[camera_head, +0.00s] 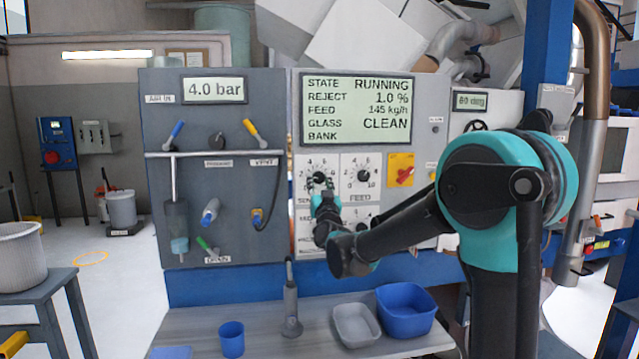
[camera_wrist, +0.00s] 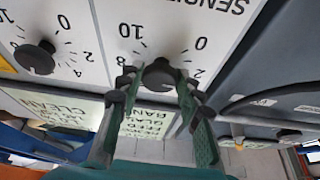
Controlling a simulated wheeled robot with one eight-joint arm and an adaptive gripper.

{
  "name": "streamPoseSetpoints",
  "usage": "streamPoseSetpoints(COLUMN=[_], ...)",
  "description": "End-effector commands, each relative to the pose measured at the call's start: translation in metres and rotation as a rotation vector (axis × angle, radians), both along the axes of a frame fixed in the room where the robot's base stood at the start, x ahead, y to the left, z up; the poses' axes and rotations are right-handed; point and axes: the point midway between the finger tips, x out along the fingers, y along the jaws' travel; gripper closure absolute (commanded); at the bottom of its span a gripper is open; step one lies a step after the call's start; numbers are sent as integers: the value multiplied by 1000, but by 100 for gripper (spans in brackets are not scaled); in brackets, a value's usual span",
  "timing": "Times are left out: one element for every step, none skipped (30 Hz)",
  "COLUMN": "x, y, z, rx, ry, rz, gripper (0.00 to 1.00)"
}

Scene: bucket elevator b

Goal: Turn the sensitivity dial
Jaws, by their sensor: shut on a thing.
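The sensitivity dial (camera_head: 320,177) is a black round knob on a white numbered plate, at the upper left of the white dial panel below the display. It also shows in the wrist view (camera_wrist: 159,73), upside down, under partly visible "SENSI" lettering. My gripper (camera_head: 321,186) is at this dial. In the wrist view, its two green-padded fingers (camera_wrist: 157,78) stand on either side of the knob and are shut on it. The fingers hide part of the knob's edge and nearby scale. The pointer's exact setting is hard to read.
The feed dial (camera_head: 363,175) sits just right of the gripper, and a red-yellow switch (camera_head: 401,169) is farther right. More knobs lie below, partly behind my arm. A display (camera_head: 356,112) reads RUNNING, reject 1.0 %, glass CLEAN. A bench (camera_head: 265,335) with containers stands below.

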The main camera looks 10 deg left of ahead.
Motion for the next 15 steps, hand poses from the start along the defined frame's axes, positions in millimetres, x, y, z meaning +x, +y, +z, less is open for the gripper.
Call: streamPoseSetpoints(x=[0, 0, 0, -1, -1, -1, -1, -1, -1, -1, -1, -1, -1, -1, -1], y=[1, 1, 1, 2, 2, 3, 3, 3, 3, 3, 3, 4, 4, 4, 4], z=[0, 0, 0, 0, 0, 0, 0, 0, 1, 1, 1, 1, 1, 1, 1], rx=[23, 41, 65, 85, 107, 136, 158, 182, 214, 237, 261, 293, 315, 337, 366], ry=[7, 12, 19, 24, 31, 40, 45, 52, 61, 69, 76, 84, 90, 98, 105], rz=[1, 1, 1, 1, 1, 2, 2, 1, 1, 2, 1, 2, 1, 1, 1], gripper=[94, 94, 94, 94, 94, 94, 94, 94, 94, 94, 94, 94, 94, 94, 94])
